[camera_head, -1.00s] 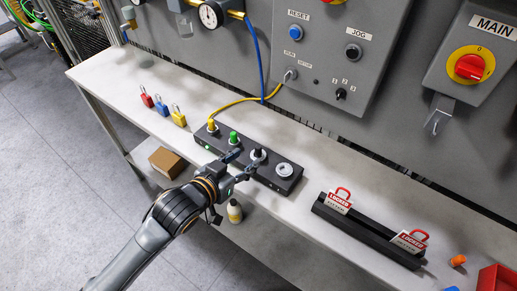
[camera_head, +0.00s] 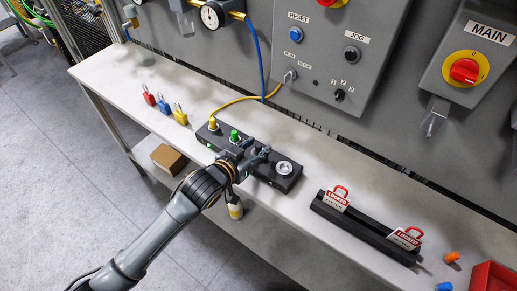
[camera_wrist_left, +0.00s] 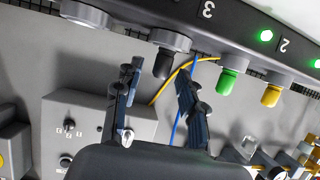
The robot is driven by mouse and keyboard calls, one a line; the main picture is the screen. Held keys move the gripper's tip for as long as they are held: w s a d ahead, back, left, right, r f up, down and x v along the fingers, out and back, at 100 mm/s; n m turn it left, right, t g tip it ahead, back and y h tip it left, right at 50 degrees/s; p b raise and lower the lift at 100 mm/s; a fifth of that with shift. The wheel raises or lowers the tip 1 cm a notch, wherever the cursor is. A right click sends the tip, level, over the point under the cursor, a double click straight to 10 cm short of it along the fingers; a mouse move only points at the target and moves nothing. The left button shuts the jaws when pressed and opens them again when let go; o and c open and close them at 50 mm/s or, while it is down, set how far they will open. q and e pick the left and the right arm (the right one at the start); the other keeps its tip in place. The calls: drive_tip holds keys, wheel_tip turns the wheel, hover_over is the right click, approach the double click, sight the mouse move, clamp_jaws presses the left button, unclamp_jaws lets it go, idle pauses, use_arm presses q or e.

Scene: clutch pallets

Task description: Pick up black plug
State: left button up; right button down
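The black plug (camera_wrist_left: 163,63) sits in a round grey socket of the black strip (camera_wrist_left: 225,35), seen in the left wrist view. I cannot tell whether either finger touches the plug. My right gripper is not in view.
Padlocks (camera_head: 164,106) and a lock-tag rack (camera_head: 365,228) are on the white bench (camera_head: 310,165).

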use_arm(q)
clamp_jaws()
drive_tip(key=shift+r, duration=0.5)
wheel_tip(320, 180, up, 3)
drive_tip(key=shift+a+f+b, duration=0.1)
drive_tip(key=shift+f+b, duration=0.1)
drive_tip(key=shift+b, duration=0.45)
drive_tip(key=w+r+p+v, duration=0.1)
drive_tip(key=r+p+v, duration=0.2)
drive_tip(key=v, duration=1.3)
drive_tip(key=shift+s+d, duration=0.2)
drive_tip(key=shift+d, duration=0.05)
